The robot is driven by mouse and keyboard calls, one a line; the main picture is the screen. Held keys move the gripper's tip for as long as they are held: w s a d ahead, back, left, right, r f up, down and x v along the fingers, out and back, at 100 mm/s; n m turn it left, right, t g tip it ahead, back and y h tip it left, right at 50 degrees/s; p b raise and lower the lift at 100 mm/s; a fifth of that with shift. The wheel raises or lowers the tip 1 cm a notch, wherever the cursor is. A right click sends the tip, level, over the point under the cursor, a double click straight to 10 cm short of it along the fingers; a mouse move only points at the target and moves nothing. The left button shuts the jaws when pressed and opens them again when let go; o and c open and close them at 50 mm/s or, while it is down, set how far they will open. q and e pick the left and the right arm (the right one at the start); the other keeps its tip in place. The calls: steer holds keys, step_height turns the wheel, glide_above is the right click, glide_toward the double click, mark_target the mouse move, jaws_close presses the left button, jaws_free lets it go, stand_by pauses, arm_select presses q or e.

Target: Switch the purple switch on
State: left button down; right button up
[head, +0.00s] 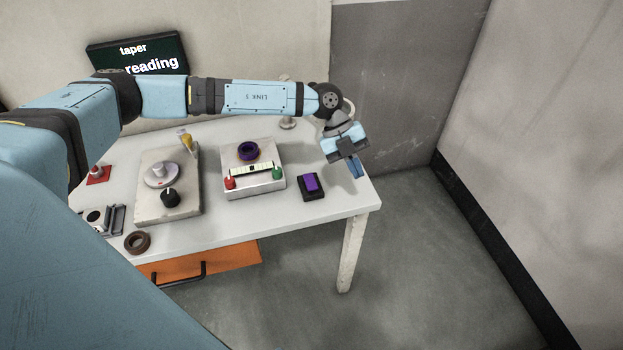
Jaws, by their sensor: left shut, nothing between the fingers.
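The purple switch (311,183) is a purple rocker in a dark base, standing on the right part of the white table near the front edge. Its rocker looks tilted, but I cannot tell whether it is on or off. My left gripper (356,170) is shut and empty, pointing down to the right of the switch and a little behind it, apart from it. My left arm reaches across the back of the table. My right gripper is not in view.
Further left is a box with a round dial (162,174) and black knob. A brown ring (137,242) lies near the front edge. An orange drawer (205,265) is below. Floor at right is clear.

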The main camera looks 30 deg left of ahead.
mark_target(312, 186)
arm_select(q)
steer(key=w+a+r+n+y, duration=0.2)
steer(key=a+y, duration=0.3)
steer(key=a, duration=0.9)
steer(key=shift+w+a, duration=0.4)
steer(key=shift+f, duration=0.1)
steer(key=x, duration=0.8)
steer(key=p+x, duration=0.1)
steer(key=x, duration=0.3)
steer(key=shift+a+f, duration=0.2)
steer(key=shift+f, duration=0.75)
steer(key=shift+s+d+f+p, duration=0.15)
steer(key=shift+s+f+p, duration=0.15)
steer(key=shift+f+p, duration=0.15)
steer(key=shift+w, duration=0.1)
